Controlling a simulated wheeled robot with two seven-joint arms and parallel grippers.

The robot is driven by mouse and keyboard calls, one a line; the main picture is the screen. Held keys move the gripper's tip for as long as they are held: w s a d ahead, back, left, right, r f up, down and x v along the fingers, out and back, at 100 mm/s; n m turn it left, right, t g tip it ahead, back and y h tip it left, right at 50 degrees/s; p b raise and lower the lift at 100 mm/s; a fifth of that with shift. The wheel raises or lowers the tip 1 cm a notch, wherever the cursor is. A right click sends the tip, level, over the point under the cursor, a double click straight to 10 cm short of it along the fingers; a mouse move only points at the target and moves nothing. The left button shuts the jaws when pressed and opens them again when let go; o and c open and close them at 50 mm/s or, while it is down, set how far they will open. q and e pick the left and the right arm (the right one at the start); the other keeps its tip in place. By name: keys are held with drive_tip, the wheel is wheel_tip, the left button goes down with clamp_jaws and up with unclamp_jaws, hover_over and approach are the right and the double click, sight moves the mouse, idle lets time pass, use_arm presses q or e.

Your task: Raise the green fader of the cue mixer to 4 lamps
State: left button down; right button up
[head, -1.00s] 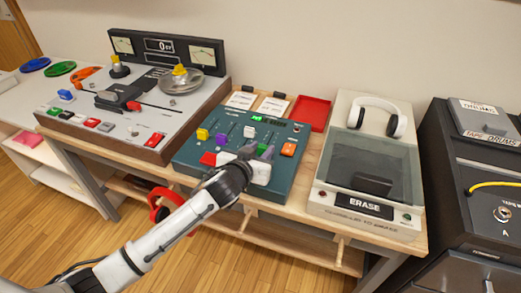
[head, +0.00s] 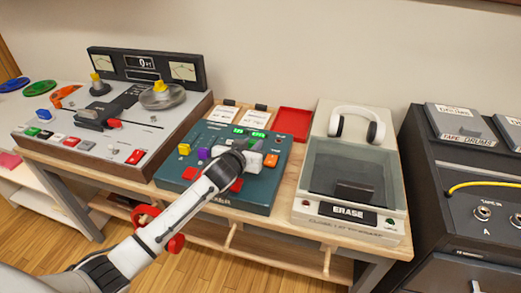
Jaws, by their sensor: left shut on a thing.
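The cue mixer is a teal box (head: 262,194) on the wooden bench. Its panel shows a yellow fader knob (head: 184,149), a purple one (head: 204,153) and an orange one (head: 271,160). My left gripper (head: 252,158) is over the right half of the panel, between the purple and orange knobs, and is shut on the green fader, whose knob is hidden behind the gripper. Green lamps (head: 239,131) glow along the back of the panel, with another lit patch (head: 257,135) to their right. They are too small to count surely. My right gripper is not in view.
A tape machine (head: 75,148) stands left of the mixer. An eraser box with a clear lid (head: 345,228) stands close on the right, with white headphones (head: 357,122) behind. Cards and a red tray (head: 293,122) lie behind the mixer. Red headphones (head: 140,215) hang below the bench.

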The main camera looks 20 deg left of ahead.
use_arm(q)
drive_tip(key=c, duration=1.5)
unclamp_jaws()
drive_tip(key=shift+s, duration=0.1)
drive_tip(key=p+v, duration=0.1)
drive_tip(key=v, duration=0.9)
drive_tip(key=shift+d, duration=0.1)
